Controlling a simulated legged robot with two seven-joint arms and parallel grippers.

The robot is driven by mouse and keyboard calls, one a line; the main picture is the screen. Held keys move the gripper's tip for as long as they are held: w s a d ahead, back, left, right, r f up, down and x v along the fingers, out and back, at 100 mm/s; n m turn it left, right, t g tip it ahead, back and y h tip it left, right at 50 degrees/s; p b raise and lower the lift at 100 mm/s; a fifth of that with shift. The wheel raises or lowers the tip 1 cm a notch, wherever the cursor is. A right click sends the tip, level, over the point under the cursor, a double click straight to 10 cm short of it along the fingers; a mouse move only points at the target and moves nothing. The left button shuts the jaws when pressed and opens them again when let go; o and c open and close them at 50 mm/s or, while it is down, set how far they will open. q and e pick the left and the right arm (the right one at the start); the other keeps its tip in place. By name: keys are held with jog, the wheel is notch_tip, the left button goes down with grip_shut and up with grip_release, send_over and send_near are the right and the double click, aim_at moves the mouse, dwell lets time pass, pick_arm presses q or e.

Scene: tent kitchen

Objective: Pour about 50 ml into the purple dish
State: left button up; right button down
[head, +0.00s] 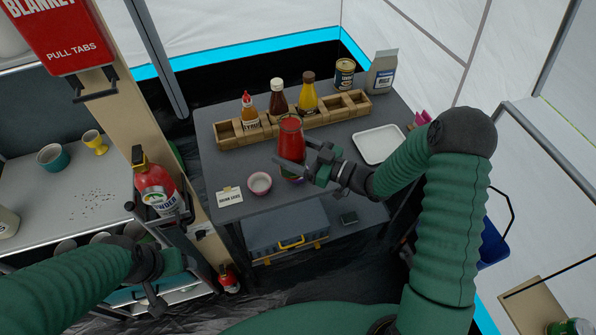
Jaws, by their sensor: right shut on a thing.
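My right gripper (299,165) is shut on a clear container of red contents (291,135), held about upright over the front of the grey table. Just below the gripper, a small purple and yellowish rim (297,180) shows, mostly hidden by the gripper and container; I cannot tell its full shape. A small pink bowl with a pale inside (259,183) stands just left of it, apart from the gripper. My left gripper (156,292) is at the lower left, dark and low, away from the table; its jaw opening is unclear.
A wooden rack (230,141) with several bottles stands behind the container. A white tray (379,145) lies to the right; a small label card (229,197) stands at the front left. A can (344,73) and a bag (382,71) stand at the back.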

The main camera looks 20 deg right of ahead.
aim_at(285, 178)
jog(key=n+g+y, duration=0.1)
jog(key=f+n+g+y, duration=0.1)
jog(key=shift+w+a+f+g+b, duration=0.1)
jog(key=shift+a+f+g+b, duration=0.1)
jog(key=shift+g+b, duration=0.15)
jog(key=shift+d+f+n+g+y, duration=0.15)
jog(key=shift+f+n+g+y, duration=0.3)
jog(key=shift+n+g, duration=0.35)
jog(key=shift+r, duration=0.1)
jog(key=shift+s, duration=0.2)
jog(key=shift+s+a+f+m+y, duration=0.25)
jog(key=shift+s+a+f+m, duration=0.3)
jog(key=shift+m, duration=0.55)
jog(key=shift+s+a+r+m+t+p, duration=0.15)
jog(key=shift+s+a+m+t+p, duration=0.2)
jog(key=shift+s+a+m+p, duration=0.4)
jog(key=shift+s+a+f+m+t+y+b, duration=0.15)
jog(key=shift+s+a+f+m+t+b, duration=0.15)
jog(key=shift+f+m, duration=0.5)
jog(key=shift+s+a+f+m+t+y+b, duration=0.15)
jog(key=shift+s+a+f+m+b, duration=0.25)
jog(key=shift+m, duration=0.7)
jog(key=shift+s+a+f+m+t+y+b, duration=0.1)
jog(key=shift+s+a+f+m+t+b, duration=0.15)
jog(key=shift+f+m, duration=0.55)
